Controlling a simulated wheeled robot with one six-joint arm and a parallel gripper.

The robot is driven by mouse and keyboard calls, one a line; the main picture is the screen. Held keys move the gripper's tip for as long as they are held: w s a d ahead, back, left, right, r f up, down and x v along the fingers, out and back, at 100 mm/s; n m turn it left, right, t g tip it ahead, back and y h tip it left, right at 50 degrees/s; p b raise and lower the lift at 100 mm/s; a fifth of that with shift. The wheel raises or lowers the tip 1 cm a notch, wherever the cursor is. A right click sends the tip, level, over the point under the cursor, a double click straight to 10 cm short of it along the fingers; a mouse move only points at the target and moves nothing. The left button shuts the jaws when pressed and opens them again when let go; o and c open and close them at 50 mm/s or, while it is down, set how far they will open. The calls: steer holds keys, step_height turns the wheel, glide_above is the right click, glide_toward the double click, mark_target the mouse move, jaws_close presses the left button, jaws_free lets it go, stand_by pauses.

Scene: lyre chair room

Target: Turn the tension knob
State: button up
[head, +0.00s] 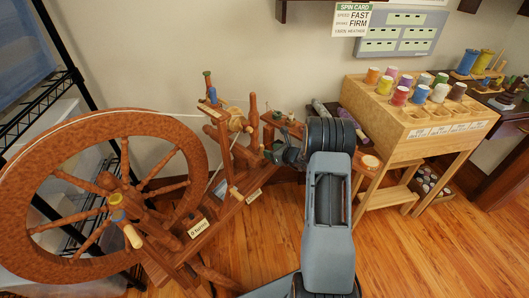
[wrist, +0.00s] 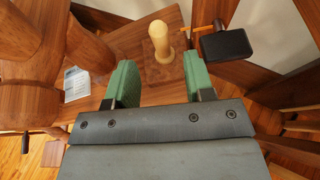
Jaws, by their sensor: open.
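The spinning wheel has a large brown wheel (head: 185,215) at left and a slanted wooden frame with spindle parts. In the wrist view a pale turned wooden knob (wrist: 160,42) stands upright on a wooden board (wrist: 130,38); it looks like the tension knob, though I cannot be sure. My gripper (wrist: 153,80) has two green fingers, spread apart and empty. The knob shows beyond the fingertips, between their lines, with no visible contact. In the head view my gripper (head: 285,152) is beside the spindle end of the frame, and my arm hides part of what lies behind.
A dark block (wrist: 225,43) on a thin rod is close by the right finger. A spin card (head: 352,19) on the wall reads FAST and FIRM. A wooden stand (head: 425,112) with several thread spools is at right. A black shelf rack (head: 70,60) is at left.

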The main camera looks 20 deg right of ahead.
steer(key=shift+b+x, duration=0.5)
steer(key=shift+x, duration=2.25)
steer(key=shift+c, duration=0.2)
